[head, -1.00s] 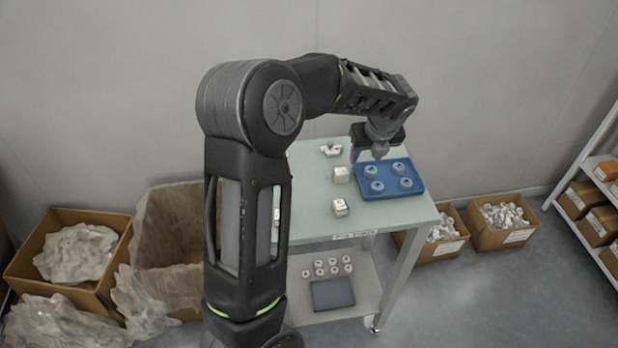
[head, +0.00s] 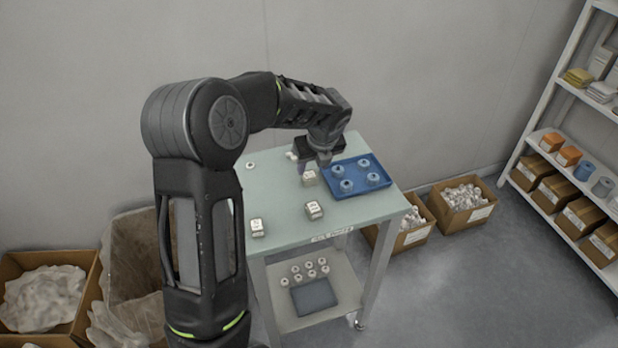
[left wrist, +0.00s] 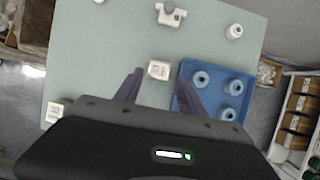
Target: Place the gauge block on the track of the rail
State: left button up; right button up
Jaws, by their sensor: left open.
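Several white cube-like blocks with printed labels stand on the pale green table; which one is the gauge block I cannot tell for sure. One block (head: 309,178) is just below my left gripper (head: 313,165), left of the blue tray. In the left wrist view, this block (left wrist: 158,70) shows between the open, empty fingers of the left gripper (left wrist: 160,76); contact is not visible. Two more blocks (head: 314,210) (head: 257,228) are nearer the front edge. A white notched piece (left wrist: 170,14) lies at the back, mostly hidden in the head view; whether it is the rail is unclear. My right gripper is out of view.
The blue tray (head: 335,186) holds several round blue-grey caps, close to the gripper's right side. A white ring-like part (head: 250,166) lies at the back left. The table's (head: 275,195) left-middle is clear. Cardboard boxes (head: 462,210) and a shelf (head: 530,130) stand right.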

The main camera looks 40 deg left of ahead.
aim_at(309, 174)
pick_arm(q)
jog(key=shift+p+x, duration=0.7)
jog(key=shift+x, duration=1.9)
jog(key=shift+s, duration=0.15)
grip_shut()
jog(key=shift+r, duration=0.1)
